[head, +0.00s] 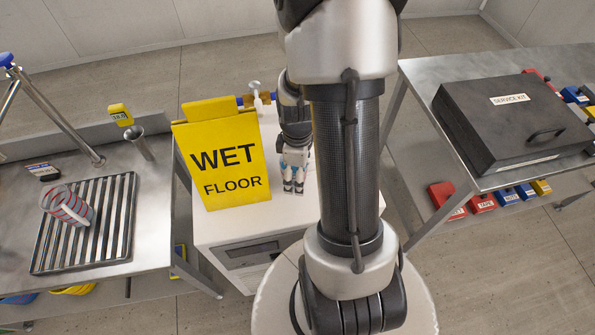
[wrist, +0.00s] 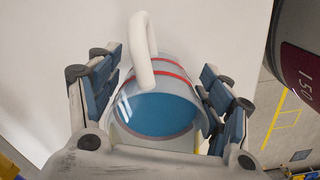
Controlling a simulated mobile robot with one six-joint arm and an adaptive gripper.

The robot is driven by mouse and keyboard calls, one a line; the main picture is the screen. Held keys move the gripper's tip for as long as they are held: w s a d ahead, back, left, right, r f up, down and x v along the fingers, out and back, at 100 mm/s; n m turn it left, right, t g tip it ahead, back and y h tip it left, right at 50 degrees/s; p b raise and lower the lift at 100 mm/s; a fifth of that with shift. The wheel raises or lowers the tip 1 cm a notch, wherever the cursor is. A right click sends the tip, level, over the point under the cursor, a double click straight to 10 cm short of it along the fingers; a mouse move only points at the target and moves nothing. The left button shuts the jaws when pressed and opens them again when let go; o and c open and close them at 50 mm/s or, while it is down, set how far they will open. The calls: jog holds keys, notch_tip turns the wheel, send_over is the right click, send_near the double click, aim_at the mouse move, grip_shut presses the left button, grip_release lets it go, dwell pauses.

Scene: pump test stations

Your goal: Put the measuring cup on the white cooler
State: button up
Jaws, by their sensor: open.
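The measuring cup (wrist: 160,100) has a pale body with red bands, a white handle and a blue-looking inside. In the wrist view it is between my gripper's fingers, over a white surface. In the head view my gripper (head: 293,188) is over the top of the white cooler (head: 225,232), right of the wet floor sign. My gripper (wrist: 160,105) is open, with a finger on each side of the cup. The cup is mostly hidden in the head view; I cannot tell whether its base touches the cooler.
A yellow wet floor sign (head: 225,160) stands on the cooler close to my gripper. Left is a steel bench with a drain rack (head: 110,240) and a clear red-banded cup (head: 68,205). Right is a table with a black service kit case (head: 510,120).

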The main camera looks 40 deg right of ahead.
notch_tip(320, 180, up, 11)
jog(key=p, duration=0.4)
jog(key=a+r+m+t, duration=0.2)
jog(key=a+r+m, duration=0.1)
jog(key=a+r, duration=0.75)
jog(key=s+a+r+m+t, duration=0.2)
jog(key=s+a+r+m, duration=0.2)
jog(key=s+a+r, duration=0.3)
jog(key=shift+s+a+r+t+p, duration=0.25)
jog(key=shift+a+r+t+p, duration=0.1)
jog(key=shift+r, duration=0.6)
